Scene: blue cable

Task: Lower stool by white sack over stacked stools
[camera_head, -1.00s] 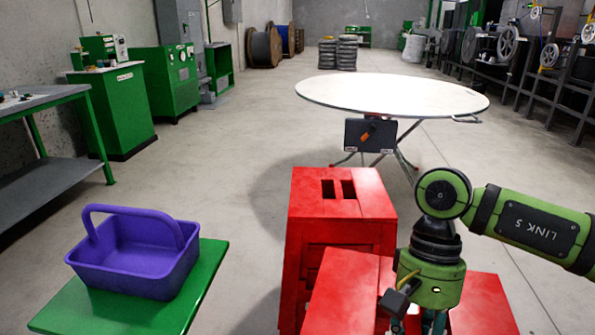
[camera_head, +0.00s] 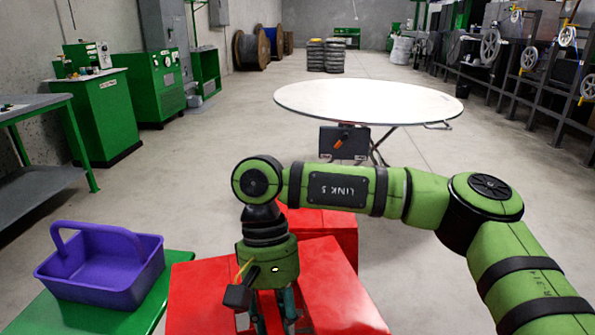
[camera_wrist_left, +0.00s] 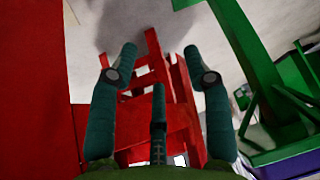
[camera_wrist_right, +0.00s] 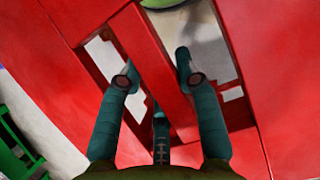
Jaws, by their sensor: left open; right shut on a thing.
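My right gripper (camera_head: 270,318) comes down onto a red stool (camera_head: 335,285) close in front. In the right wrist view its fingers (camera_wrist_right: 154,70) reach into the two slots of the stool top (camera_wrist_right: 60,45) and are shut on the bar between them. Behind the held stool, partly hidden by it and my arm, stand red stools (camera_head: 340,235); how many are stacked I cannot tell. My left gripper (camera_wrist_left: 160,62) is open and empty, with red stool parts (camera_wrist_left: 178,95) beyond its fingers. A whitish sack-like bundle (camera_head: 402,50) stands far back.
A green table (camera_head: 165,300) with a purple basket (camera_head: 100,280) is at the left. A round white table (camera_head: 368,98) stands ahead. Green machines (camera_head: 160,95) line the left wall and dark racks (camera_head: 530,75) the right.

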